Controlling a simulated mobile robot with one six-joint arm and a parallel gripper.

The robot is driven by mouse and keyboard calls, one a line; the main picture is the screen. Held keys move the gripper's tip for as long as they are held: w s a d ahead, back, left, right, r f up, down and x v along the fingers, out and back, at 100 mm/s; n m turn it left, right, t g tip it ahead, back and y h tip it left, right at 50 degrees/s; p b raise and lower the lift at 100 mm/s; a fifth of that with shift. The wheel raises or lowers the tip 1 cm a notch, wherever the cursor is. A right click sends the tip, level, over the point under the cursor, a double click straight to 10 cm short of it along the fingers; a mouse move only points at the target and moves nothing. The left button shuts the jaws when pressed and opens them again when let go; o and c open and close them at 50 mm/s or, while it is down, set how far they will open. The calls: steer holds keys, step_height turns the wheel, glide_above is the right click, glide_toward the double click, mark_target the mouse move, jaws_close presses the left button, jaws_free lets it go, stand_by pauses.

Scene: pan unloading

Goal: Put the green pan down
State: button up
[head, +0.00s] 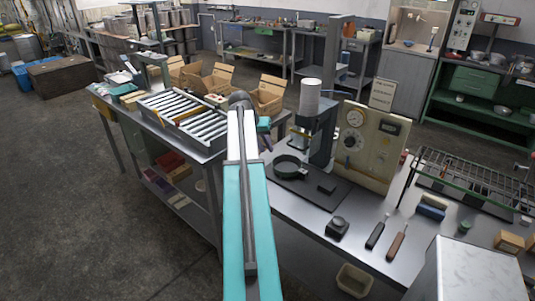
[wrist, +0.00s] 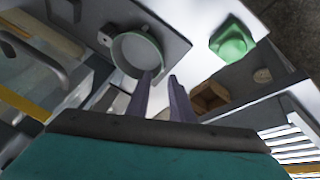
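The green pan (head: 289,167) looks like a shallow round dish with a green rim. In the head view it is at the dark base of the press, below the press head. In the wrist view the pan (wrist: 137,53) is just beyond the fingertips, with a pale inside. My gripper (wrist: 163,78) has two purple-grey fingers with a gap between them and nothing visible in the gap. In the head view my gripper (head: 266,146) is small, left of the pan and partly hidden by my teal arm. I cannot tell whether a fingertip touches the pan's rim.
The press column (head: 322,125) and a dial panel (head: 369,145) stand behind and right of the pan. A roller conveyor (head: 185,115) is to the left. Two handled tools (head: 386,240) and a dark block (head: 338,228) lie in front. A green object (wrist: 232,40) shows in the wrist view.

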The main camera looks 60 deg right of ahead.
steer(key=shift+v, duration=1.1)
steer(key=shift+w, duration=0.1)
